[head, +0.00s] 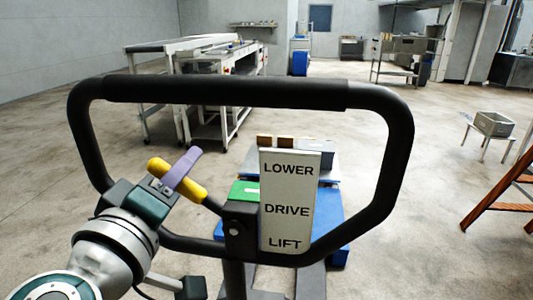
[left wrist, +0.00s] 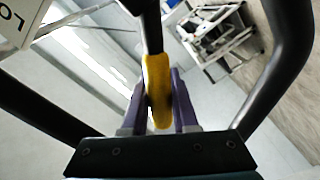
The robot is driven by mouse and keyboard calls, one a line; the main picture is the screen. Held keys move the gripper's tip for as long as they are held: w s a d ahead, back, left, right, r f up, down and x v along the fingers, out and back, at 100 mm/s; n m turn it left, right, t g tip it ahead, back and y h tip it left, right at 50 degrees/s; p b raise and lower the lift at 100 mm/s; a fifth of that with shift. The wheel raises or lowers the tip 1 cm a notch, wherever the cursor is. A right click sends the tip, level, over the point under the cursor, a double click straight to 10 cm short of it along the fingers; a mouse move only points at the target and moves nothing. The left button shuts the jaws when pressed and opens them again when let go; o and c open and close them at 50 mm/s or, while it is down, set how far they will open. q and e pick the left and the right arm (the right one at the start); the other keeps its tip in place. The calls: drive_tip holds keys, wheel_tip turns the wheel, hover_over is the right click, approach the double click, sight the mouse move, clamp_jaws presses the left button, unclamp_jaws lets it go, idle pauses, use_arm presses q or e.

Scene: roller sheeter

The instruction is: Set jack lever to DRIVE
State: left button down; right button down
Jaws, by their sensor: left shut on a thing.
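The jack lever (head: 193,191) has a yellow grip and a dark rod that runs down to a pivot at the left edge of the label plate. It slants up and to the left from that pivot. The label plate (head: 289,228) reads LOWER, DRIVE and LIFT from top to bottom. My left gripper (head: 182,168), with purple fingers, is shut on the yellow grip. In the left wrist view the yellow grip (left wrist: 156,85) lies between the two fingers. My right gripper is not in view.
A black handle loop (head: 225,93) frames the lever and plate, close to my left arm. A white machine table (head: 205,75) stands further back. An orange ladder (head: 500,190) is at the right. Open floor lies between.

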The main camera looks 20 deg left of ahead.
sight(177, 188)
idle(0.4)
use_arm(q)
drive_tip(key=f+n+b, duration=0.1)
drive_tip(key=a+f+n+b, duration=0.1)
drive_tip(key=n, duration=0.1)
drive_tip(key=f+n+b, duration=0.1)
drive_tip(key=shift+s+a+f, duration=0.2)
drive_tip(key=shift+a+f, duration=0.05)
drive_tip(key=c, duration=0.7)
unclamp_jaws()
